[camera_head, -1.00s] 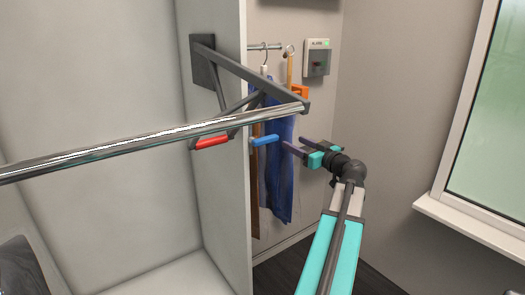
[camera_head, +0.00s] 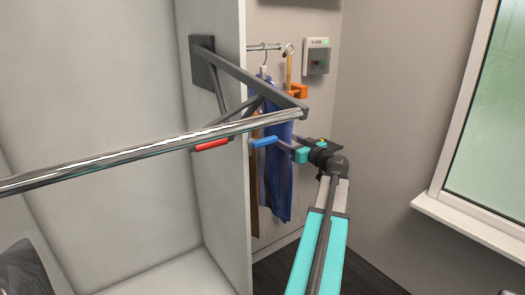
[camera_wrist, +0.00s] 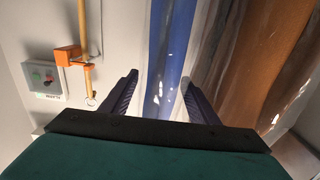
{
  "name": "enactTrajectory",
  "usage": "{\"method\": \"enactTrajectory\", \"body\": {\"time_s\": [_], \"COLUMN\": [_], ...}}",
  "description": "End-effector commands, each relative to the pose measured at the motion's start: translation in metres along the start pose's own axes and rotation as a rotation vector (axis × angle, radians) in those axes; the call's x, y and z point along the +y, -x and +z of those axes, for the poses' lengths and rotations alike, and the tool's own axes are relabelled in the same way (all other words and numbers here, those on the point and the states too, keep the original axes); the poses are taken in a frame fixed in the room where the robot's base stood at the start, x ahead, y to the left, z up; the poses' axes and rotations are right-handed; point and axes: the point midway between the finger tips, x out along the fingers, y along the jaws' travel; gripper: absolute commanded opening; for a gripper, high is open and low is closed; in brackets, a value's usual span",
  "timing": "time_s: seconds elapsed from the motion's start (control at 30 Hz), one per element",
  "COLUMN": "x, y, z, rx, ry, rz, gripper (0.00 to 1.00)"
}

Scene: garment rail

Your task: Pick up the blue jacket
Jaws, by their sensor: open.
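The blue jacket (camera_head: 278,185) hangs on a hanger from a short rail, beyond the edge of the white panel. In the wrist view its blue cloth (camera_wrist: 170,50) is a narrow strip running between my two fingers. My gripper (camera_head: 288,147) is beside the jacket's upper part, to its right in the head view. In the wrist view my gripper (camera_wrist: 161,82) is open, with one finger on each side of the strip. I cannot tell whether the fingers touch the cloth. The panel and bracket hide part of the jacket.
A brown garment (camera_wrist: 282,60) hangs close beside the jacket. A wooden cane (camera_head: 289,70) with an orange holder (camera_head: 297,91) and a grey wall box (camera_head: 316,57) are behind. A chrome rail (camera_head: 120,155) crosses in front, near the white panel (camera_head: 235,200). A window sill (camera_head: 470,235) is at right.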

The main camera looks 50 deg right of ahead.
Motion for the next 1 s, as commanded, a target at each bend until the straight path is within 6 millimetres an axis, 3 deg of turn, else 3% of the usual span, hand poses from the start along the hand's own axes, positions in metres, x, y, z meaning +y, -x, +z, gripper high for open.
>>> {"method": "enactTrajectory", "body": {"time_s": [0.4, 1.0], "x": [0.0, -0.001], "y": [-0.041, -0.042], "z": [0.002, 0.003], "rx": [0.001, 0.001], "ry": [0.0, 0.0], "rz": [-0.002, -0.002], "gripper": [0.55, 0.53]}}
